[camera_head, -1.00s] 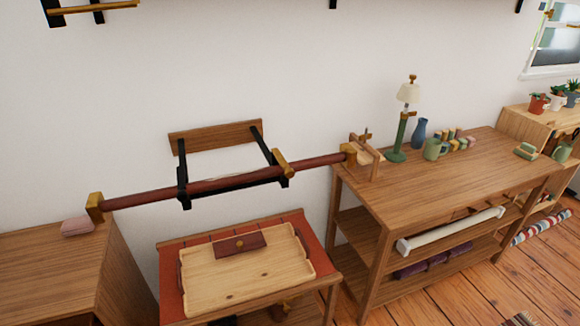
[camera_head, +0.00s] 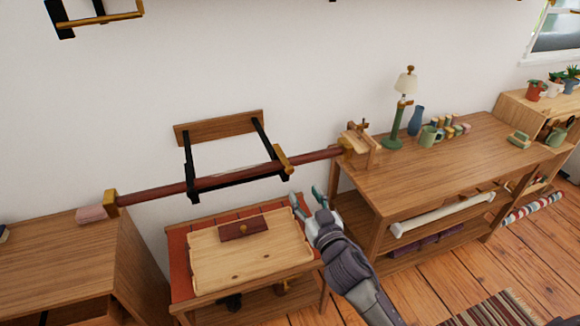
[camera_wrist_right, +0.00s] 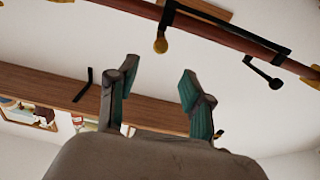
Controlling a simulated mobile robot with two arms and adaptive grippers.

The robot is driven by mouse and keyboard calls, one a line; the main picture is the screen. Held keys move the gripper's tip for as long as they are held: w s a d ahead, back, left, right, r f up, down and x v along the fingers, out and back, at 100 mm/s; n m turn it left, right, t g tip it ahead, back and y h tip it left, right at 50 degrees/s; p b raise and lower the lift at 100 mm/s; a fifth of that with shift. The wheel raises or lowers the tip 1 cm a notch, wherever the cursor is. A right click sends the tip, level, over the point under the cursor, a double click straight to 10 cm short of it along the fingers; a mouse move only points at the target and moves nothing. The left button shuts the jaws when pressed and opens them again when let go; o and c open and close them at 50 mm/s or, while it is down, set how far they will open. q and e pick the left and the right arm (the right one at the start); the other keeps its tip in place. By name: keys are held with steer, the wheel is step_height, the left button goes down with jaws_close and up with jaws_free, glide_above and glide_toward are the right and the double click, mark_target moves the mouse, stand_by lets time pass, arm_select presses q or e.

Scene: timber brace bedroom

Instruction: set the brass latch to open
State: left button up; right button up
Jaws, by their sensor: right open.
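A brass latch piece (camera_head: 283,158) sits on the dark red bar (camera_head: 235,180) at the right end of the black bracket (camera_head: 190,165). It is tilted across the bar. My right gripper (camera_head: 307,197) is below and slightly right of it, apart from it, with its fingers pointing up. The gripper is open and empty. In the right wrist view the open fingers (camera_wrist_right: 158,78) show below the bar (camera_wrist_right: 225,40), and a round brass end (camera_wrist_right: 161,45) hangs just above the gap between them. I cannot tell for sure that this end belongs to the latch. My left gripper is not in view.
A small table with a wooden tray (camera_head: 210,278) stands below the bar. A wooden workbench (camera_head: 420,175) with a lamp (camera_head: 400,110) stands to the right, and a cabinet (camera_head: 75,265) to the left. The bar's ends reach over both. Open air surrounds the gripper.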

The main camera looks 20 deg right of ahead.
mark_target(291, 171)
steer(key=w+p, duration=0.1)
steer(key=w, duration=1)
steer(key=shift+w+p, duration=0.2)
steer(key=shift+p, duration=0.1)
jaws_close()
